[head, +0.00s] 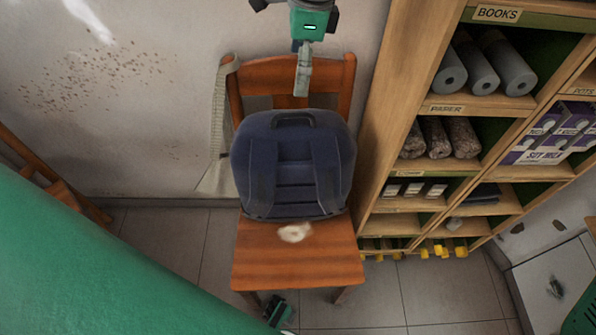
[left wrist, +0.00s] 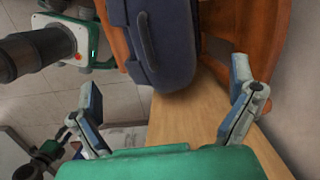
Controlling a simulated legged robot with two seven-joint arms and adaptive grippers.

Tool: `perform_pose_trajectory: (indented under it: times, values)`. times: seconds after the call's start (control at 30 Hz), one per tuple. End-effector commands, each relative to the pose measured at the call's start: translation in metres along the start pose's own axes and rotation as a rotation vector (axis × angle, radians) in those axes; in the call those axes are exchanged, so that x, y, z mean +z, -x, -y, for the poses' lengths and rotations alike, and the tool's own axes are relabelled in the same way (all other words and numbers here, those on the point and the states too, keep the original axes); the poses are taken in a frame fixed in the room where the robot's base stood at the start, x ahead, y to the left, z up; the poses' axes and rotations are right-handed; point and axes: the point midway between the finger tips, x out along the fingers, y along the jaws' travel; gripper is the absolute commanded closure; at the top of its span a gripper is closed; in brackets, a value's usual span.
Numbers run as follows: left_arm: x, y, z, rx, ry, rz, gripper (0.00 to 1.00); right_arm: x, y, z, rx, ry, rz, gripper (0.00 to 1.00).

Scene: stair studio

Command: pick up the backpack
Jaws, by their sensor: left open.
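A dark blue backpack (head: 295,185) stands on the seat of a wooden chair (head: 297,265), leaning at the backrest, its top handle (head: 293,119) facing up. My left gripper (head: 302,78) comes in from the top of the head view, pointing down above the backpack's top. In the left wrist view its two fingers (left wrist: 172,105) are spread apart and empty. The backpack (left wrist: 172,50) and handle (left wrist: 147,38) show at the top there, beyond the fingers and not between them.
A wooden shelf unit (head: 393,130) with rolls and boxes stands close right of the chair. A pale cloth strap (head: 218,125) hangs at the backrest's left side. A small pale blob (head: 294,232) lies on the seat. Tiled floor (head: 160,235) is clear left of the chair.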

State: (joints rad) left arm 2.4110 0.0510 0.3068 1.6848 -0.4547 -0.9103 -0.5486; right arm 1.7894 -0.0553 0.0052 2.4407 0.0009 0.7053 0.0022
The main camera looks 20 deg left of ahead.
Motion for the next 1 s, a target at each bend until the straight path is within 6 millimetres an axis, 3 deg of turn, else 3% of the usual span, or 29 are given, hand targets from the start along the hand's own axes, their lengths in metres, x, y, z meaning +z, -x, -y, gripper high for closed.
perform_pose_trajectory:
  times: [0.17,0.5,0.87,1.0]
  values:
    - [-0.004,-0.005,-0.002,-0.001,-0.001,0.004,0.0,0.0,-0.001,0.0,0.0,-0.001,0.001,0.6]
    - [0.001,-0.07,0.001,0.005,0.0,0.0,0.0,0.001,-0.008,0.0,0.001,-0.001,0.001,0.6]
    - [0.0,-0.096,-0.001,0.001,0.0,0.001,0.0,0.001,-0.011,0.0,0.0,0.0,0.0,0.6]
    - [0.001,-0.116,-0.003,0.002,0.0,0.004,0.0,0.001,-0.013,0.0,0.0,-0.001,0.0,0.6]
